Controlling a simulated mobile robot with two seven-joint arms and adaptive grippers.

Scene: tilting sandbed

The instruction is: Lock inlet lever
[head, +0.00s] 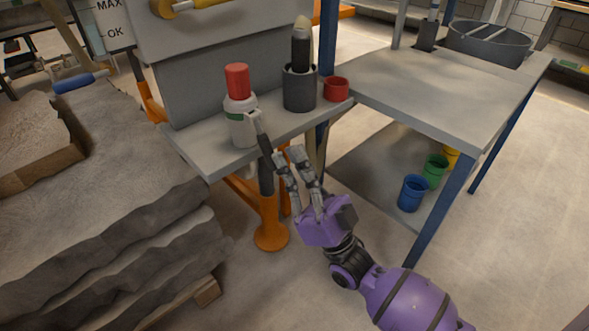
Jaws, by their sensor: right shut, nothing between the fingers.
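My right gripper (288,156) reaches in from the lower right, below the front edge of a grey shelf. It is shut with nothing held. A dark bar with a light grey upper end (262,140) stands just left of its fingertips, in front of the shelf edge; I cannot tell whether they touch. An orange post with a round foot (270,236) is below the bar. A blue-ended handle (80,81) is at the upper left, and a yellow handle (197,5) is at the top. I cannot tell which part is the inlet lever. My left gripper is not in view.
The shelf (185,155) holds a red-capped bottle (241,128), a dark cup with a brush-like tool (299,92) and a red cup (336,89). A grey table (440,90) stands right, with blue (412,194), green and yellow cups beneath. Sandbed blocks (120,215) fill the left.

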